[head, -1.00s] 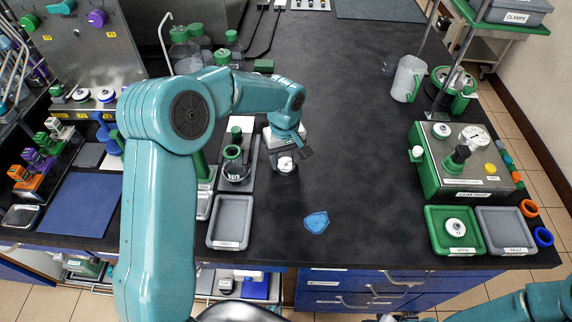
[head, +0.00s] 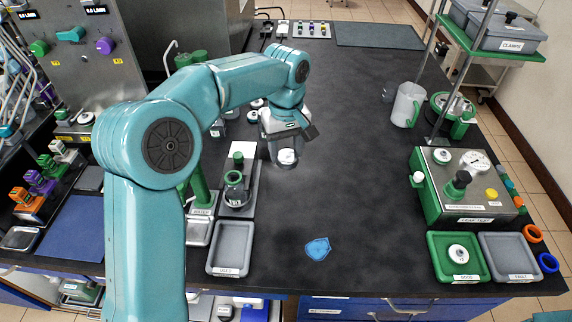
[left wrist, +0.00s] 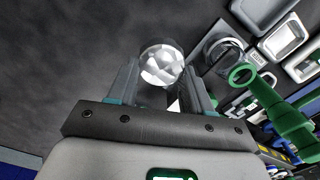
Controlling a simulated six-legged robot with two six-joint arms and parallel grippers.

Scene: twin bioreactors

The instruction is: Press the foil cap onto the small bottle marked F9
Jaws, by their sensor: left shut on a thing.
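My left gripper (head: 287,135) is over the middle of the dark bench. It is shut on a small clear glass bottle (head: 284,165), which sits between its fingers. A crumpled silvery-white foil cap (head: 287,156) shows at the bottle's top. In the left wrist view the faceted foil cap (left wrist: 162,68) lies just past the two fingers (left wrist: 162,92), with clear glass below it. I cannot tell whether the cap is seated fully, or whether the bottle touches the bench. No F9 mark is readable. My right gripper is out of view.
A flask with a green ring (head: 236,188) stands on a stand left of the bottle. A grey tray (head: 230,270) lies nearer. A blue patch (head: 318,248) lies on the bench. A green-and-grey gauge box (head: 470,195) stands at right. The bench centre is clear.

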